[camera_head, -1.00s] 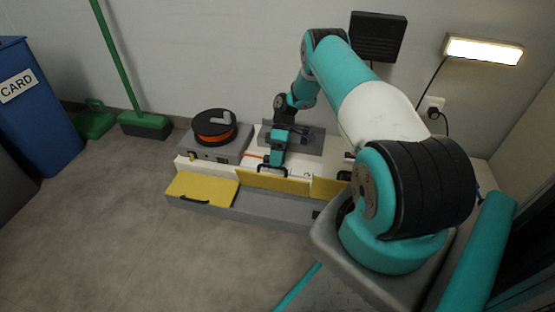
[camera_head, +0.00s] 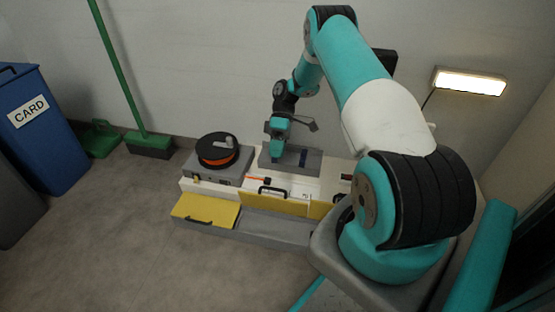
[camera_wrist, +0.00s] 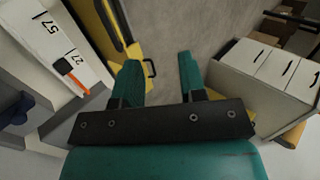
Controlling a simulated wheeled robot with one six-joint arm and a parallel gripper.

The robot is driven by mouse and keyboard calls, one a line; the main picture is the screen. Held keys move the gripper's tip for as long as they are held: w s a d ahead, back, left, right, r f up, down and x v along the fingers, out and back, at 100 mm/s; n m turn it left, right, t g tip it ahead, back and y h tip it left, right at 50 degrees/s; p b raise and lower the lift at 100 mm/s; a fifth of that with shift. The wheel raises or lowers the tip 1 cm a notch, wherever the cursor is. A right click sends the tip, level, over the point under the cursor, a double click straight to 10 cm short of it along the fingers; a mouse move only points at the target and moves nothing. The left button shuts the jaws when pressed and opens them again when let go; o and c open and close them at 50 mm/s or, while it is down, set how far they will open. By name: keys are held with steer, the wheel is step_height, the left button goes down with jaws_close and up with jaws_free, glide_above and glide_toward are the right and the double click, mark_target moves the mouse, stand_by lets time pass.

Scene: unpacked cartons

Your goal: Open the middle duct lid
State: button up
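The duct (camera_head: 275,228) is a long low grey channel along the front of the white bench. Its middle lid (camera_head: 272,203) is yellow and stands upright at the back edge, with a black handle (camera_head: 272,189) near its top; the channel in front of it is uncovered. The left lid (camera_head: 203,211) lies flat over the duct. The right lid (camera_head: 318,209) also looks upright, partly hidden by my arm. My gripper (camera_head: 276,150) is above the bench, behind and apart from the middle lid. In the wrist view its two teal fingers (camera_wrist: 163,80) are spread with nothing between them.
An orange and black spool (camera_head: 217,150) sits on a grey case (camera_head: 220,172) at the bench's left. A grey bin (camera_head: 296,162) stands behind the lids. An orange-and-black tool (camera_wrist: 70,72) lies on the bench. The floor in front and left is clear.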

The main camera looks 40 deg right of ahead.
step_height(320, 180, up, 5)
steer(key=shift+p, duration=0.7)
